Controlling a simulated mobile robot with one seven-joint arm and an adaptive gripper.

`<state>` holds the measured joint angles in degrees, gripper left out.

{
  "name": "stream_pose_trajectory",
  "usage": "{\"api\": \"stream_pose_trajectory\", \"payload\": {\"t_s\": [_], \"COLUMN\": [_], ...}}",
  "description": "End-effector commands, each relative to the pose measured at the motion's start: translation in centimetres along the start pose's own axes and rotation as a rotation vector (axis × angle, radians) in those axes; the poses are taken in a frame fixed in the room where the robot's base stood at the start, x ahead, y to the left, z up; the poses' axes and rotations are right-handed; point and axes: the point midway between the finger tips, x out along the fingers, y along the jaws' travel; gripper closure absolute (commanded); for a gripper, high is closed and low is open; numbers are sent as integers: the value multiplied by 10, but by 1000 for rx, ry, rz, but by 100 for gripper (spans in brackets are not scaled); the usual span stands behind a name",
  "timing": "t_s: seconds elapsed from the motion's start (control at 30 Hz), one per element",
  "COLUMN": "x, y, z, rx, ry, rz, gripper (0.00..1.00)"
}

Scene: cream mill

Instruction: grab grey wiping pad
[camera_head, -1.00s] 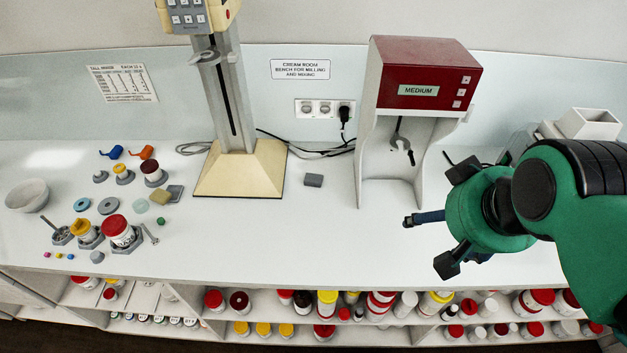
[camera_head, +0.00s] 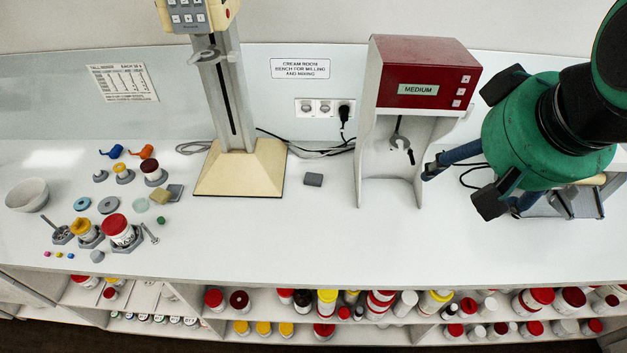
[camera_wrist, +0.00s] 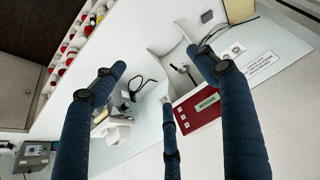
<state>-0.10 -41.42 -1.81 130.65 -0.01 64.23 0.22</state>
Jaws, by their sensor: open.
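A small dark grey block (camera_head: 313,180) that looks like a pad lies flat on the white bench, between the cream stand and the red-topped machine. It also shows in the wrist view (camera_wrist: 207,16), near the top edge. Another flat grey piece (camera_head: 175,192) lies among the small items at left, beside a yellowish block. I cannot tell for certain which is the wiping pad. My gripper (camera_head: 468,160) is open and empty, above the bench in front of and right of the red-topped machine. Its blue fingers spread wide in the wrist view (camera_wrist: 160,85), well apart from both grey pieces.
The red-topped machine (camera_head: 424,72) marked MEDIUM stands left of my gripper. The cream stand (camera_head: 240,170) rises farther left. Jars, lids and a bowl (camera_head: 27,195) crowd the left end. The bench front is clear in the middle; shelves of jars lie below.

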Motion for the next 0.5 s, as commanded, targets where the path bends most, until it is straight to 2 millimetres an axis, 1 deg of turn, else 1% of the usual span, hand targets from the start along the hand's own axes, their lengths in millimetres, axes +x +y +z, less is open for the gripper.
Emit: {"api": "stream_pose_trajectory", "payload": {"t_s": [0.03,0.17,0.27,0.5], "x": [4,1,0,5], "y": [-2,-8,-13,-32], "z": [-9,-35,-59,-122], "rx": [2,13,21,45], "ry": [-19,-46,-67,-131], "rz": [-3,-10,-15,-24], "gripper": [27,27,27,27]}}
